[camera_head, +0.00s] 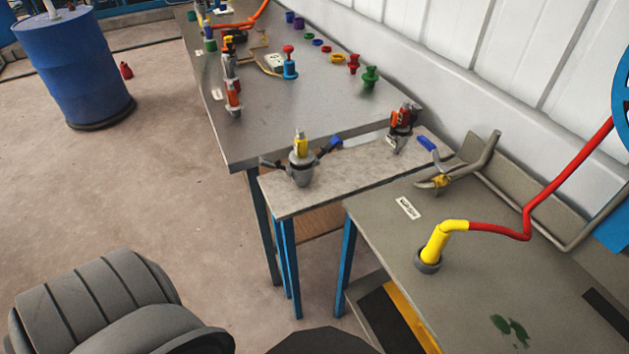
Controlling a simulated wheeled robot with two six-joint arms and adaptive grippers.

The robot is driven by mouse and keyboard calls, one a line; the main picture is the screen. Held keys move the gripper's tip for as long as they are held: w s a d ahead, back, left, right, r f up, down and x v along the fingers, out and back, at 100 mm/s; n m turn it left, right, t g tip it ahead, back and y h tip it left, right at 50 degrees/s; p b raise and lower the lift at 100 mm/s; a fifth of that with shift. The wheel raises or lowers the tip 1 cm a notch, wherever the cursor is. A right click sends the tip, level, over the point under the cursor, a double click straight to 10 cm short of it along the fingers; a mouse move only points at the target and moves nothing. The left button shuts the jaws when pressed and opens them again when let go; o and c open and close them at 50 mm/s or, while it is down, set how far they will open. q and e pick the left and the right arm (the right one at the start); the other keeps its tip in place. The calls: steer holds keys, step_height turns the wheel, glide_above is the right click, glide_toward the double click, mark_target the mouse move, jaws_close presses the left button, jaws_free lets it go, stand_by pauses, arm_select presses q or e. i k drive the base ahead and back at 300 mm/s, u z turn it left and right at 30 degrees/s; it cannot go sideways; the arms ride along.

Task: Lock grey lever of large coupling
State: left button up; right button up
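A grey coupling (302,173) with a yellow top stands upright on the narrow light-grey table in the middle. A dark grey lever (271,164) sticks out from its left side, slightly raised toward its outer end. A blue-tipped lever (329,146) sticks out to its right and upward. I cannot tell from here whether either lever is latched. Neither of my grippers is in view; only a grey ribbed part of my own body shows at the lower left, well apart from the coupling.
The far table (262,122) holds several coloured fittings. A blue drum (75,65) stands at left; floor between is clear.

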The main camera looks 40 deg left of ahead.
mark_target(267, 163)
steer(key=z, duration=0.4)
steer(key=k, duration=0.9)
steer(key=u, duration=0.75)
steer(key=i, duration=1.05)
steer(key=z, duration=0.1)
